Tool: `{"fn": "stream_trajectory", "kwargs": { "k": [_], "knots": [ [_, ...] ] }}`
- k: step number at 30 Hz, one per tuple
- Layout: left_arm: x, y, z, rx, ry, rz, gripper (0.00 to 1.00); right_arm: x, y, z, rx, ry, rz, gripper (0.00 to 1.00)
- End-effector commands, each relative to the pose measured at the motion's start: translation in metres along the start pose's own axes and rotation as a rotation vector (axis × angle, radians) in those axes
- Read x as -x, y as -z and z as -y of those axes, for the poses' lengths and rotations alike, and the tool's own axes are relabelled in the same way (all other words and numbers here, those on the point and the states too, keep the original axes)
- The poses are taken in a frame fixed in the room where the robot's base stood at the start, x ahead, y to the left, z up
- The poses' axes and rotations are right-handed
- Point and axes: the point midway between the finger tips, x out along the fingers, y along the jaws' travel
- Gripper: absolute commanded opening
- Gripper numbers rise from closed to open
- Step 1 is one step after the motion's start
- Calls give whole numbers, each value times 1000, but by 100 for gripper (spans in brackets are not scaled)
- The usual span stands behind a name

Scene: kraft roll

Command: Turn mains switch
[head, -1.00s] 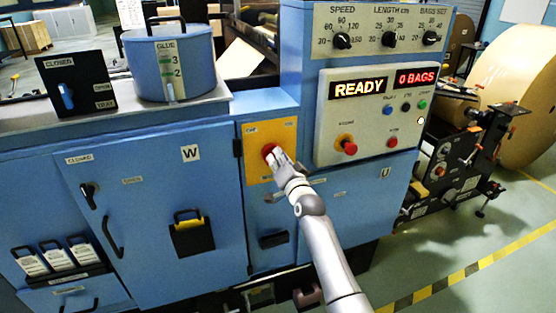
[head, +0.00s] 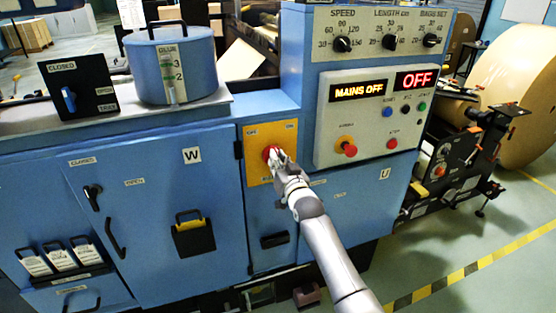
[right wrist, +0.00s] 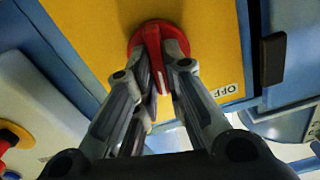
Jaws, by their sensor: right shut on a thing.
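The mains switch (right wrist: 155,52) is a red round rotary knob with a raised grip bar, on a yellow plate (head: 283,137) on the front of the blue machine. In the right wrist view an "OFF" label shows on the plate to the right of the knob. My right gripper (head: 275,157) is shut on the red knob; in the right wrist view its fingers (right wrist: 163,60) sit on both sides of the bar. The display (head: 357,91) reads "MAINS OFF" and the red display (head: 416,78) reads "OFF". My left gripper is not in view.
A control panel (head: 325,150) with a red mushroom button (head: 349,149) is just right of the switch. A blue glue pot (head: 175,70) and a black lever plate (head: 80,88) stand on the left ledge. A large paper roll (head: 520,95) is at the right.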

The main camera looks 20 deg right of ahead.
Motion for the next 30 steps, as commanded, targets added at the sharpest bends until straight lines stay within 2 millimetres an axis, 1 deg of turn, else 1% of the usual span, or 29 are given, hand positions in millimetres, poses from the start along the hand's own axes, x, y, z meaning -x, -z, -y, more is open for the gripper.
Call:
{"fn": "stream_trajectory", "kwargs": {
  "k": [8, 18, 24, 30],
  "knots": [
    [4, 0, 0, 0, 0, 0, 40, 0, -1, 1, 266, 0, 4, 0],
    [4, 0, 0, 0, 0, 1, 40, 0, -3, 3, 587, 0, 4, 0],
    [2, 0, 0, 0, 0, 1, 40, 0, -4, 4, 753, 0, 3, 0],
    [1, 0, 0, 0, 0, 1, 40, 0, -4, 5, 880, 1, 3, 0]
  ]
}}
